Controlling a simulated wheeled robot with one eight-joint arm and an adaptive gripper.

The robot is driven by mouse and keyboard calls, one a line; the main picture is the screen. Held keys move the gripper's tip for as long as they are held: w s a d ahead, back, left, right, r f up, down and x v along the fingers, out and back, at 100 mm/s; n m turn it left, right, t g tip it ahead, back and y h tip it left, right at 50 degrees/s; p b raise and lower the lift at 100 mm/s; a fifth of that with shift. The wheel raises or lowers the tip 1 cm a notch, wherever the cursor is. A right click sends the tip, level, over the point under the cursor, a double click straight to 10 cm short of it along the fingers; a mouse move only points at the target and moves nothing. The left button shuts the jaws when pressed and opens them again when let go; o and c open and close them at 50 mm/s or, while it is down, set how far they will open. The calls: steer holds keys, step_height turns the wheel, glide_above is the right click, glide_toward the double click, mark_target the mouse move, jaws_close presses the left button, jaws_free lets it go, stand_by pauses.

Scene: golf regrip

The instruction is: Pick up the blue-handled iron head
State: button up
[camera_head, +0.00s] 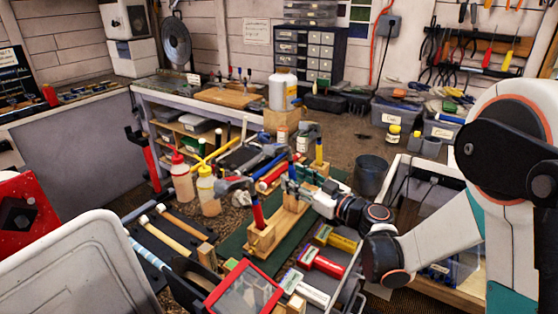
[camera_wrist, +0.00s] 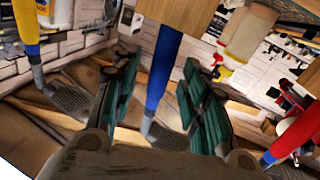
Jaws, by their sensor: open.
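The blue-handled iron head shows in the wrist view, with its blue grip (camera_wrist: 164,66) rising out of a wooden block and its grey grooved head (camera_wrist: 166,137) at the lower end of the picture. My gripper (camera_wrist: 161,62) is open, with one green-padded finger on each side of the blue grip. Gaps show between the pads and the grip, and I cannot tell whether either touches. In the head view my gripper (camera_head: 296,187) is at the wooden stand (camera_head: 287,221), and it partly hides the blue-handled one.
A red-handled iron head (camera_head: 258,212) stands nearer on the stand, a yellow-handled one (camera_head: 319,151) farther back. In the wrist view, yellow (camera_wrist: 27,24) and red-blue (camera_wrist: 285,139) handles flank my fingers. Glue bottles (camera_head: 207,190) stand left; a dark bin (camera_head: 370,174) stands right.

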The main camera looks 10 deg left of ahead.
steer(key=shift+x, duration=0.95)
jaws_close()
